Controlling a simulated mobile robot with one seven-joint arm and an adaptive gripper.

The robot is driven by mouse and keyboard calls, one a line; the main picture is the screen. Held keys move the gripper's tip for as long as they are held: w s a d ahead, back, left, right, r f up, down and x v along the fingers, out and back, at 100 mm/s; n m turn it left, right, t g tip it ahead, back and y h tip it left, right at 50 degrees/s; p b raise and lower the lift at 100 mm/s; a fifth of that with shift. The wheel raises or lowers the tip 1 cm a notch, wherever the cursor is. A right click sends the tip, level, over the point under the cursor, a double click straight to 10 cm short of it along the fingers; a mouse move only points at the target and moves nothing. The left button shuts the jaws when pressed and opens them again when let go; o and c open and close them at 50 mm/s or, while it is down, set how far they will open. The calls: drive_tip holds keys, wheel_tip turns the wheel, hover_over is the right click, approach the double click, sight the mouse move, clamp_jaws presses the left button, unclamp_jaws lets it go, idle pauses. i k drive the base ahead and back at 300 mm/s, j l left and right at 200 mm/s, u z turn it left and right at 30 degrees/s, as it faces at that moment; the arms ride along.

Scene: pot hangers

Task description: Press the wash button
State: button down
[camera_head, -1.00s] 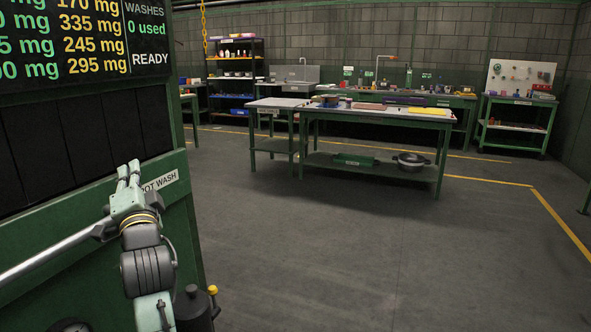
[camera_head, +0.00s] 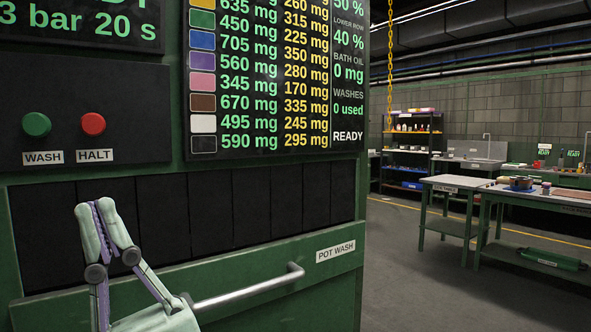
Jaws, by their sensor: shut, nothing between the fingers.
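The wash button (camera_head: 37,125) is a round green button on a dark panel at the left, above a label reading WASH. A red button (camera_head: 93,124) labelled HALT sits just right of it. My gripper (camera_head: 95,208) is at the lower left, below and to the right of the wash button in the picture, in front of the dark strip flaps. Its fingers are together, point upward and hold nothing. It appears apart from the button; the depth between them is hard to judge.
The green pot wash machine (camera_head: 330,290) fills the left and has a horizontal bar handle (camera_head: 250,287). A display (camera_head: 275,80) reads READY and 0 used. Work tables (camera_head: 455,182) and a shelf (camera_head: 410,150) stand at the right, with open floor before them.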

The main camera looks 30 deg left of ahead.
sight(34, 124)
drive_tip(key=k+l, duration=0.1)
drive_tip(key=l, duration=0.15)
drive_tip(key=k+l, duration=0.15)
drive_tip(key=l, duration=0.15)
drive_tip(key=k+l+u, duration=0.1)
drive_tip(key=u, duration=0.4)
drive_tip(key=k+l+u, duration=0.15)
drive_tip(key=u, duration=0.3)
drive_tip(key=l+u, duration=0.1)
drive_tip(key=u, duration=0.8)
